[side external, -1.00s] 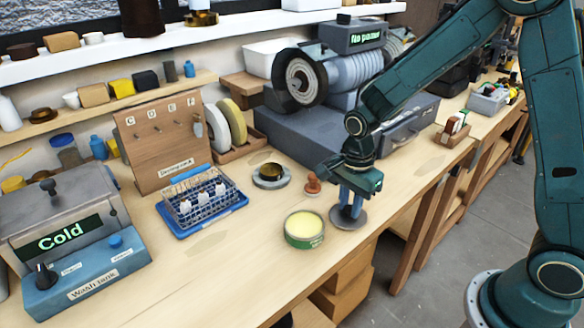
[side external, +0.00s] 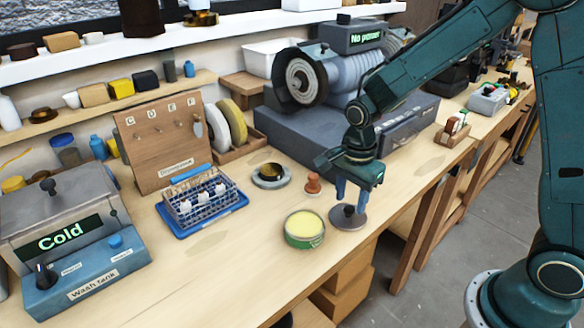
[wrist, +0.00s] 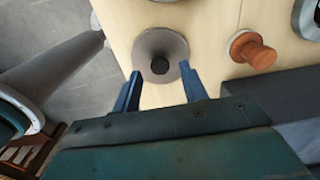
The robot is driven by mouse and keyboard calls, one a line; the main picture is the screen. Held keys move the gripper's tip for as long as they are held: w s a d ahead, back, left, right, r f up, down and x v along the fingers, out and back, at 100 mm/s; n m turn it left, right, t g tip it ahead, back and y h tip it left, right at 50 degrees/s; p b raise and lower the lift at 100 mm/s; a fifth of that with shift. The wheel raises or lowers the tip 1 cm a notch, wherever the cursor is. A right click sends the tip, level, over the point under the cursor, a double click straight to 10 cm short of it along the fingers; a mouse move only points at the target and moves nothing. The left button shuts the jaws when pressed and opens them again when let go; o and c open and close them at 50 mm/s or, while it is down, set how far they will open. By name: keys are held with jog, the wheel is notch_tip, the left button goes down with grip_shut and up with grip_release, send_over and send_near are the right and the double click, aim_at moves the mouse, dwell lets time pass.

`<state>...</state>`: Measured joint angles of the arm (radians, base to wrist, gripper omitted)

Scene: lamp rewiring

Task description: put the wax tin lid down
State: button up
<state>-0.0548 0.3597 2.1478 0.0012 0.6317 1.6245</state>
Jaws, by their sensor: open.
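The wax tin lid (side external: 347,219) is a grey disc with a dark knob, lying flat on the bench near its front edge. It also shows in the wrist view (wrist: 160,47). The open wax tin (side external: 304,230), green with pale yellow wax, stands just left of the lid. My gripper (side external: 350,197) is open above the lid. In the wrist view its blue fingers (wrist: 159,82) are spread apart, one to each side of the knob, and appear clear of it.
An orange-brown knobbed piece (side external: 313,183) stands just behind the lid. A small dish (side external: 271,177) is farther left, with a blue-trayed wire rack (side external: 203,203) beyond it. A grey polishing machine (side external: 330,130) stands behind. The bench front is clear left of the tin.

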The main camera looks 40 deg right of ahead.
aim_at(352, 211)
notch_tip(352, 211, up, 10)
dwell(0.5)
dwell(0.5)
jog(key=s+d+r+n+t, duration=0.1)
jog(key=s+r+n, duration=0.3)
jog(key=s+n, duration=0.5)
jog(key=s+d+r+n+t, duration=0.1)
jog(key=s+r+n+t, duration=0.3)
jog(key=s+n, duration=0.5)
jog(key=shift+s+r+t, duration=0.3)
jog(key=shift+s, duration=0.05)
